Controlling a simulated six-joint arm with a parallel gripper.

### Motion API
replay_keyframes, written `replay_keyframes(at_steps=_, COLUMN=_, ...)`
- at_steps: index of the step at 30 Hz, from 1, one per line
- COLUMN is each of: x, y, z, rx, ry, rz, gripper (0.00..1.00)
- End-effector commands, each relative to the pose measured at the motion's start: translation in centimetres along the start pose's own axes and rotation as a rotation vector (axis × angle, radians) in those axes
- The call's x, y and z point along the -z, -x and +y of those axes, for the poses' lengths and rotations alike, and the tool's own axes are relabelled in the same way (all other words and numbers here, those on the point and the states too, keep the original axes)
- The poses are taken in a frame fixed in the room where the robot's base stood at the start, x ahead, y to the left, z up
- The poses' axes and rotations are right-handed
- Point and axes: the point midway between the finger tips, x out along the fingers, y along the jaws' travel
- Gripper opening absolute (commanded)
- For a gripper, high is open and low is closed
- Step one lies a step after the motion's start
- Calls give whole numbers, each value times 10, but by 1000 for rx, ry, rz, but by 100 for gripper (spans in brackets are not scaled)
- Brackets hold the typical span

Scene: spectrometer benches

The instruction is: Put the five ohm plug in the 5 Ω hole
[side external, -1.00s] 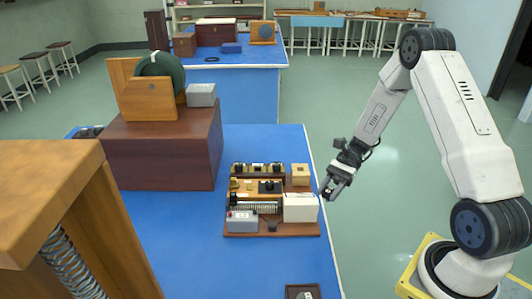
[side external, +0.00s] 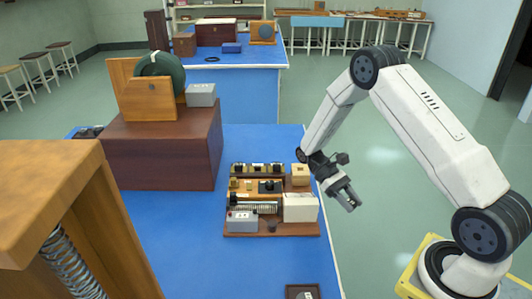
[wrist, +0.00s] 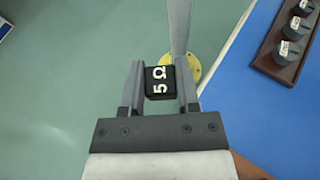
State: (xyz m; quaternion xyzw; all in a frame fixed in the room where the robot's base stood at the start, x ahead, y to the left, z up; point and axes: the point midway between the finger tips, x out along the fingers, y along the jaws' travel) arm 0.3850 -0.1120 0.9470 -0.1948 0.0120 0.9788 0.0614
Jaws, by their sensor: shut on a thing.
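The five ohm plug (wrist: 160,82) is a black block with a white "5 Ω" marking, held between the two fingers of my gripper (wrist: 160,90) in the wrist view. In the side external view my gripper (side external: 350,200) is off the right edge of the blue bench, above the floor, pointing down and right; the plug is too small to make out there. The wooden board with apparatus (side external: 270,235) sits on the blue bench, left of my gripper. The 5 Ω hole cannot be made out in either view.
In the wrist view a dark wooden strip (wrist: 290,62) with several labelled black plugs lies on the blue bench top (wrist: 225,115) at right. A small dark tray (side external: 302,291) sits at the bench's front edge. A large brown box (side external: 165,160) stands left of the board.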

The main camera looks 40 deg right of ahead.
Motion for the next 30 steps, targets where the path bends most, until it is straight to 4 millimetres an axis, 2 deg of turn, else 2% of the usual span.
replay_keyframes(at_steps=8, x=3, y=16, z=16, rx=-358, ry=148, rz=0, gripper=0)
replay_keyframes(at_steps=14, x=6, y=37, z=26, rx=-613, ry=254, rz=0, gripper=0)
replay_keyframes(at_steps=22, x=10, y=76, z=30, rx=-959, ry=397, rz=1, gripper=0)
replay_keyframes(at_steps=30, x=13, y=123, z=20, rx=-1302, ry=539, rz=1, gripper=0)
